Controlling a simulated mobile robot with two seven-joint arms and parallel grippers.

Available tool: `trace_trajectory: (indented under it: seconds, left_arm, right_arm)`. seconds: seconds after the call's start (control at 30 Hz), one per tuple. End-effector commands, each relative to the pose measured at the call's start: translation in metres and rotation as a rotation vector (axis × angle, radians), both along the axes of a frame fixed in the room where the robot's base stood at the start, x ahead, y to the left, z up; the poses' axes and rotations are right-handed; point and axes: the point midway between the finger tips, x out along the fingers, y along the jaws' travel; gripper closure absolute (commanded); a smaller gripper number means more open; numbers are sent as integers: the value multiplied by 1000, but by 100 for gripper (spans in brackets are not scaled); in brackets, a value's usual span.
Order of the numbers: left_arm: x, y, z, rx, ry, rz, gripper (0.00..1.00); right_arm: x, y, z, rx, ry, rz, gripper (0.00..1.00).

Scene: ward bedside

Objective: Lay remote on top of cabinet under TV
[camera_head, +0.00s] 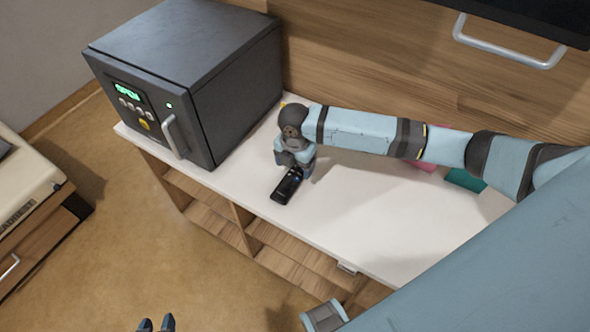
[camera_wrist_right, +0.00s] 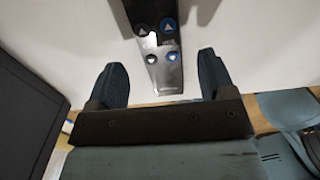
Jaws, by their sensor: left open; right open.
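The remote (camera_head: 287,186), dark and slim, lies on the white top of the cabinet (camera_head: 365,200), near its front edge. In the right wrist view the remote (camera_wrist_right: 160,55) shows round buttons and a shiny grey end. My right gripper (camera_head: 297,170) is over the remote's far end. Its two fingers are open, one on each side of the remote, with a gap to each. Whether the remote touches the cabinet top all along is hard to tell. My left gripper (camera_head: 156,324) is open and empty at the bottom edge, over the floor.
A dark box (camera_head: 190,70) with a lit green display and a handle stands on the cabinet's left end. Pink and teal items (camera_head: 465,180) lie behind my right arm. A black panel (camera_head: 530,15) is at top right. The white top right of the remote is clear.

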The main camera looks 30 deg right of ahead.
Motion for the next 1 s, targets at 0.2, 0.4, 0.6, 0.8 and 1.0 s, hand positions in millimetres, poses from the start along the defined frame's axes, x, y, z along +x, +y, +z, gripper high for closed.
trace_trajectory:
  seconds: [0.2, 0.4, 0.6, 0.8, 1.0]
  left_arm:
    - [0, 0, 3, 3, -3, -1, 57]
    - [-1, 1, 3, 6, -4, -3, 57]
    - [-1, 1, 3, 7, -4, -4, 57]
    - [-1, 2, 3, 8, -4, -5, 57]
    - [-1, 2, 4, 7, -5, -4, 57]
  right_arm:
    - [1, -1, 51, 0, -4, 0, 24]
    - [1, 0, 79, 0, -2, 0, 24]
    - [0, 0, 87, -1, 1, -1, 24]
    - [0, 0, 86, -1, 1, -1, 24]
    - [0, 0, 86, -1, 1, -1, 24]
